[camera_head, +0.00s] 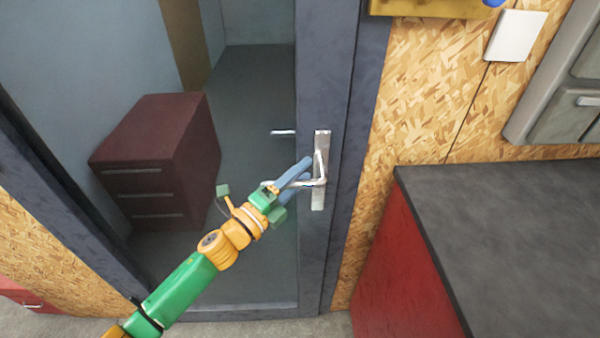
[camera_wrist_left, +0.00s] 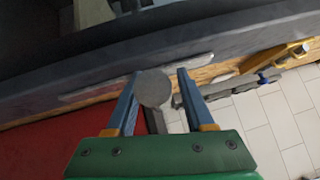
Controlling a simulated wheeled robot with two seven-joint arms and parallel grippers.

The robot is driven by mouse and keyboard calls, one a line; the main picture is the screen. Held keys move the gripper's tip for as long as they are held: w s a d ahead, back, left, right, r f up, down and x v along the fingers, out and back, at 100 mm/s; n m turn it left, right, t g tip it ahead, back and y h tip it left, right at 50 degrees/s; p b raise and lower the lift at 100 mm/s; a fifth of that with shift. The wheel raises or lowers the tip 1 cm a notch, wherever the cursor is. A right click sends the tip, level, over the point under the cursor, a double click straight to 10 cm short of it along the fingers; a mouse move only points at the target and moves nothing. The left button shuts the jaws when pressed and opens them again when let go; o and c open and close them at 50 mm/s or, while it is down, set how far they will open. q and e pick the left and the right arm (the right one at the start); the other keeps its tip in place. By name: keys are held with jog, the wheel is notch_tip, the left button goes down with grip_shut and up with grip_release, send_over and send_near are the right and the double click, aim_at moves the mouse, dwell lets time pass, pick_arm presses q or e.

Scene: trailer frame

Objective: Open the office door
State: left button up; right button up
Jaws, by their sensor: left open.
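The office door (camera_head: 312,80) is a glazed door with a dark blue-grey frame, and it looks closed. Its silver lever handle (camera_head: 320,183) sits on a tall plate at the door's right side. My left gripper (camera_head: 306,171) is at the handle, with its blue fingers open and the lever close to them. In the left wrist view a grey rounded piece (camera_wrist_left: 153,88), seemingly the lever's end, shows between the two fingers. Whether either finger touches it I cannot tell. My right gripper is not in view.
Behind the glass stand a dark red drawer cabinet (camera_head: 150,150) and a second lever (camera_head: 283,132). Right of the door are a chipboard wall (camera_head: 425,70) and a red cabinet (camera_head: 395,275) with a dark worktop (camera_head: 510,220). A white switch plate (camera_head: 515,35) is on the wall.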

pick_arm(q)
grip_shut()
dwell(1.4)
